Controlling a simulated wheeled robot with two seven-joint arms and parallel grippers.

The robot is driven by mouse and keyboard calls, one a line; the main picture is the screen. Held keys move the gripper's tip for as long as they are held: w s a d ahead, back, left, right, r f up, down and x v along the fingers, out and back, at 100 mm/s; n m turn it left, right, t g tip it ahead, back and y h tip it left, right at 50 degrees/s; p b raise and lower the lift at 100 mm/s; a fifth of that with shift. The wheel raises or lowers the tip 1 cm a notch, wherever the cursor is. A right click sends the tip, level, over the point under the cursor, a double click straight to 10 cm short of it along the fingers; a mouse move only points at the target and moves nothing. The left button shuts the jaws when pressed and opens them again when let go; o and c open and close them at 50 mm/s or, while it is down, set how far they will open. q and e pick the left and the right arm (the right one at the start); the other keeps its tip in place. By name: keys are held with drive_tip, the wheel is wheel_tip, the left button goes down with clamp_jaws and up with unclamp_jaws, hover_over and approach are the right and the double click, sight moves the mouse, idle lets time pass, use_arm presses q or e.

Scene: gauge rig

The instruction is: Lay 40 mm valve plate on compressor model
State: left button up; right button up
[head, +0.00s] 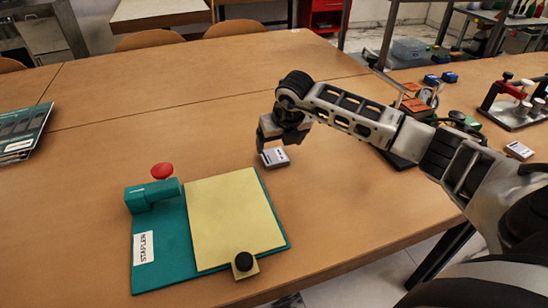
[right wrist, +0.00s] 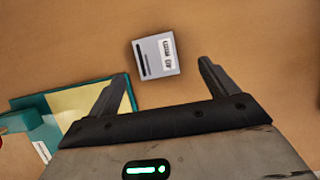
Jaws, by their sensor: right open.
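A small grey block (head: 274,157) with a white label and dark marking lies flat on the table near the middle of the head view; its print is too small to read. It also shows in the right wrist view (right wrist: 155,57), just beyond my fingertips. My right gripper (head: 268,143) is open at the block, its fingers (right wrist: 163,72) pointing toward it on either side and not closed on it. A second grey labelled block (head: 518,150) lies at the far right. I cannot tell which is the valve plate, nor identify a compressor model. My left gripper is not in view.
A rig with a red handle (head: 500,90) stands at right. A booklet (head: 22,132) lies left. The table behind is clear.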

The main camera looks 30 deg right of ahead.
sight(274, 156)
drive_tip(key=x, duration=0.5)
drive_tip(key=shift+a+f, duration=0.3)
drive_tip(key=shift+f, duration=0.05)
drive_tip(key=c, duration=1.1)
drive_tip(key=shift+r, duration=0.1)
drive_tip(key=shift+c, duration=0.7)
